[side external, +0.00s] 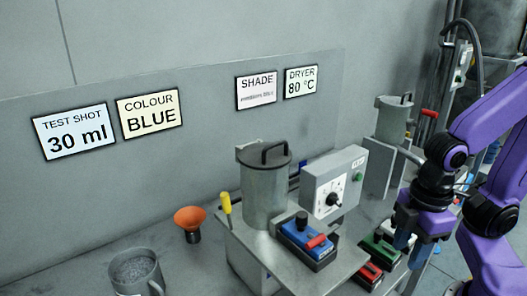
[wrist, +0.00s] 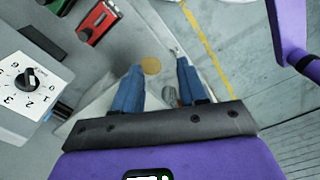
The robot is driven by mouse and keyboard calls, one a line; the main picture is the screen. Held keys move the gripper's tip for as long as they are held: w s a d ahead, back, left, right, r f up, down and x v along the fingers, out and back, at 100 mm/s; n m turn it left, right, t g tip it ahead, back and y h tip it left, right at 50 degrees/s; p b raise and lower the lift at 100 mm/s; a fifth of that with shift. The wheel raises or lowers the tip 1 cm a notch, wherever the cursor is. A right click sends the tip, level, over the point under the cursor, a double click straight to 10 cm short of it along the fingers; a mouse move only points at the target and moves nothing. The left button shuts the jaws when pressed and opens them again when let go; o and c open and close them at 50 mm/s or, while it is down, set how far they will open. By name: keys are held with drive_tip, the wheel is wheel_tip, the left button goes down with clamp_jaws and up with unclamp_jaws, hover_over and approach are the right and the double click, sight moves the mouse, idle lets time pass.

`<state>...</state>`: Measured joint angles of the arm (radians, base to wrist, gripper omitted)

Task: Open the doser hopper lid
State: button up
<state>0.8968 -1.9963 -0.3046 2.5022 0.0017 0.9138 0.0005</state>
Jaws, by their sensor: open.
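A grey cylindrical hopper (side external: 265,195) stands on the grey machine in the middle of the side view. The hopper lid is out of the wrist view. A second lidded hopper (side external: 393,118) stands further back; labels do not tell which is the doser's.
A control box (side external: 334,186) with a dial stands right of the front hopper. Blue (side external: 305,245), green (side external: 380,249) and red (side external: 368,275) blocks sit nearby. An orange funnel (side external: 190,219), a yellow-handled tool (side external: 226,203) and a grey mug (side external: 136,272) are at left.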

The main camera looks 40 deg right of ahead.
drive_tip(key=c, duration=0.5)
drive_tip(key=shift+w+d+f+n+h, duration=0.15)
drive_tip(key=shift+d+f+n+h, duration=0.15)
drive_tip(key=shift+d+h, duration=0.1)
clamp_jaws()
drive_tip(key=w+d+n+t+h, duration=0.3)
drive_tip(key=w+d+n+h, duration=0.1)
drive_tip(key=d+h, duration=0.1)
drive_tip(key=n+t+y, duration=0.5)
drive_tip(key=n+t, duration=1.2)
drive_tip(key=n, duration=0.2)
approach(265, 147)
drive_tip(key=s+d+f, duration=0.2)
drive_tip(key=s+d, duration=0.1)
drive_tip(key=d, duration=0.1)
drive_tip(key=w+r, duration=0.1)
drive_tip(key=w, duration=0.8)
drive_tip(key=shift+w+d+r, duration=0.25)
drive_tip(key=shift+w, duration=0.05)
